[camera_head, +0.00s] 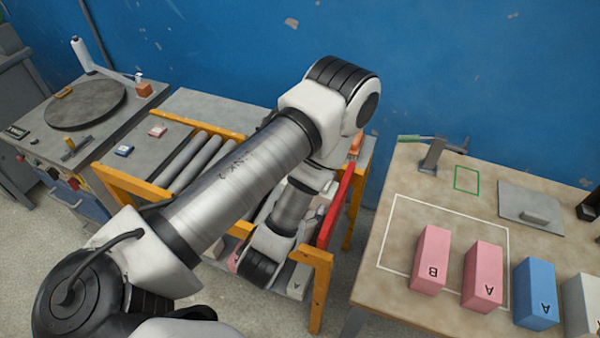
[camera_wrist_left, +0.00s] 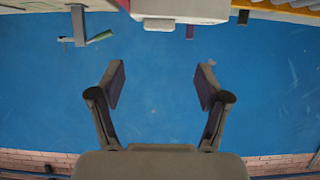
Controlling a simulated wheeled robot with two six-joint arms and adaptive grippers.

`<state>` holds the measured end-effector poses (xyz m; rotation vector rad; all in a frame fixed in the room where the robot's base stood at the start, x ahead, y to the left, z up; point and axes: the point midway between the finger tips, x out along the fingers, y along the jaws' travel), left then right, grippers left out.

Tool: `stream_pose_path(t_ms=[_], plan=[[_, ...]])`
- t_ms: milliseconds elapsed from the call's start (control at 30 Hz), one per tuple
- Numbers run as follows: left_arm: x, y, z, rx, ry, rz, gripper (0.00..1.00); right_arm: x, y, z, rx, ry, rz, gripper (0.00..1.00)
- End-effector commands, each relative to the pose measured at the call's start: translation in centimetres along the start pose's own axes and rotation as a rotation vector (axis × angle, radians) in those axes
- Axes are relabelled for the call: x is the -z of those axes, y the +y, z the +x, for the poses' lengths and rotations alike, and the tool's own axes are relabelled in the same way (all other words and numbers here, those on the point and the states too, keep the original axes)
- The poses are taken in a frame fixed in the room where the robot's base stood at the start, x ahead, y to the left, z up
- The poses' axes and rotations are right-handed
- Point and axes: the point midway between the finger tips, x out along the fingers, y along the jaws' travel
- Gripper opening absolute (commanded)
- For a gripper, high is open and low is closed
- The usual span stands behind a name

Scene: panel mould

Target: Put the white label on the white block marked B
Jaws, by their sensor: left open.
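My left gripper (camera_wrist_left: 160,80) is open and empty in the left wrist view, with only the blue wall between and beyond its fingers. In the head view my left arm folds down over the roller stand and the gripper's fingers do not show. A whitish block (camera_head: 582,305) is cut off at the right edge, and its letter is not readable. Another whitish block (camera_head: 297,280), marked A, sits low in the roller stand, partly behind my arm. I cannot make out a white label. My right gripper is not seen.
On the right table stand a pink block B (camera_head: 430,260), a pink block A (camera_head: 483,277) and a blue block A (camera_head: 535,293). A grey plate (camera_head: 530,204) lies behind them. A clamp (camera_head: 432,155) stands at the table's back left. Yellow rails (camera_head: 322,290) edge the roller stand.

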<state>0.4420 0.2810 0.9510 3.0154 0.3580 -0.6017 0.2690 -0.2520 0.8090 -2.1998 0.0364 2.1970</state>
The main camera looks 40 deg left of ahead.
Motion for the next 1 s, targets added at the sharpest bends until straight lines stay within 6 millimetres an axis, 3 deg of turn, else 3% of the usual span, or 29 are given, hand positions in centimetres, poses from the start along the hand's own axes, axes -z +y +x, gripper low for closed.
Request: stream_pose_path(t_ms=[67, 133, 233, 333, 433, 500, 600, 800, 933, 1000], plan=[[-0.9, -0.1, -0.1, 0.004, -0.044, 0.002, 0.76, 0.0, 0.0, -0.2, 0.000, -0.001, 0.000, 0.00], [-3.4, -0.4, -0.1, 0.010, -0.156, 0.008, 0.76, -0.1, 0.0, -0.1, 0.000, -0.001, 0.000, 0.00], [-8.9, -0.8, -1.2, 0.008, -0.426, 0.032, 0.76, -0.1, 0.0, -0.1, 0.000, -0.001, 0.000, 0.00], [-14.5, -1.0, -4.2, -0.027, -0.740, 0.078, 0.76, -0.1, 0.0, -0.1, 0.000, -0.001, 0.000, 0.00], [-18.0, -1.2, -7.8, -0.079, -0.998, 0.128, 0.76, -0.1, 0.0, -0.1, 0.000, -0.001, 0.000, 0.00], [-19.2, -1.3, -9.7, -0.107, -1.111, 0.153, 0.76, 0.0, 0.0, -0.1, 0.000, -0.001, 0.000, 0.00], [-19.8, -1.4, -10.8, -0.125, -1.175, 0.170, 0.76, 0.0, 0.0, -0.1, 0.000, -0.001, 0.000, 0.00], [-19.9, -1.4, -10.8, -0.125, -1.176, 0.170, 0.76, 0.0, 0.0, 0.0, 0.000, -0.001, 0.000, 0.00], [-22.6, -1.4, -9.7, -0.124, -1.175, 0.170, 0.76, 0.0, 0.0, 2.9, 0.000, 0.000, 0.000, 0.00], [-23.1, -1.4, -9.4, -0.124, -1.175, 0.170, 0.76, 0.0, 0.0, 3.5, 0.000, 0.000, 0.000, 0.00]])
